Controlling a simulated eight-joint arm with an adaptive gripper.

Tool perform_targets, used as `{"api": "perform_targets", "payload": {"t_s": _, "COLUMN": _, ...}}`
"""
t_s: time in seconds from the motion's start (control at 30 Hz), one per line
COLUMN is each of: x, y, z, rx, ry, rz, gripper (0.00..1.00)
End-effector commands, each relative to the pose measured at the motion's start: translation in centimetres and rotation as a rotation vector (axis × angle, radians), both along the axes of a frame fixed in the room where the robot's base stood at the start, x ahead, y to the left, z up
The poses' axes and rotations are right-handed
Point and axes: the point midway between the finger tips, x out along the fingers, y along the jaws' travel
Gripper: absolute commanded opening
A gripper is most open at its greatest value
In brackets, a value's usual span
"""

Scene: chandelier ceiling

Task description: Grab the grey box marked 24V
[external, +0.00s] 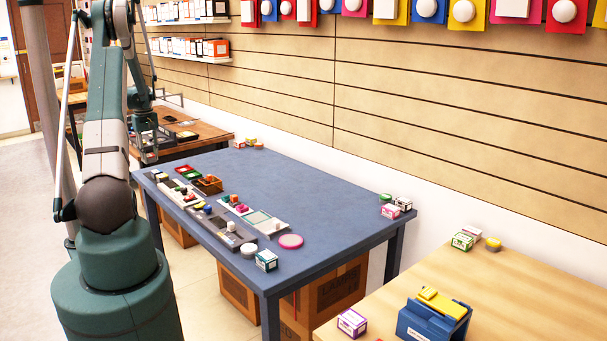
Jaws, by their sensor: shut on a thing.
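My gripper (148,155) hangs at the end of my arm, beside the back left corner of the blue table (300,180) and in front of a brown table behind it. It is small and dark in this view. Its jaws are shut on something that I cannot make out. No 24V marking is readable anywhere in the view, so I cannot tell which thing is the grey box.
Small trays and blocks line the blue table's left edge, with a pink disc (290,241) and a teal-white box (266,260). The table's middle is clear. Small boxes (390,211) sit at its right corner. A wooden table (540,290) bears a blue bin (420,323).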

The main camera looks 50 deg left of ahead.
Motion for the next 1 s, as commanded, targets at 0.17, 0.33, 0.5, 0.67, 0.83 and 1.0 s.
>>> {"api": "perform_targets", "payload": {"t_s": 0.17, "x": 0.0, "y": 0.0, "z": 2.5, "rx": 0.0, "ry": 0.0, "rz": 0.0, "gripper": 0.15}}
{"api": "perform_targets", "payload": {"t_s": 0.33, "x": 0.0, "y": 0.0, "z": 3.8, "rx": 0.0, "ry": 0.0, "rz": 0.0, "gripper": 0.15}}
{"api": "perform_targets", "payload": {"t_s": 0.5, "x": 0.0, "y": 0.0, "z": 4.1, "rx": 0.0, "ry": 0.0, "rz": 0.0, "gripper": 0.15}}
{"api": "perform_targets", "payload": {"t_s": 0.67, "x": 0.0, "y": 0.0, "z": 4.1, "rx": 0.0, "ry": 0.0, "rz": 0.0, "gripper": 0.15}}
{"api": "perform_targets", "payload": {"t_s": 0.83, "x": 0.0, "y": 0.0, "z": 4.1, "rx": 0.0, "ry": 0.0, "rz": 0.0, "gripper": 0.15}}
{"api": "perform_targets", "payload": {"t_s": 1.0, "x": 0.0, "y": 0.0, "z": 4.0, "rx": 0.0, "ry": 0.0, "rz": 0.0, "gripper": 0.15}}
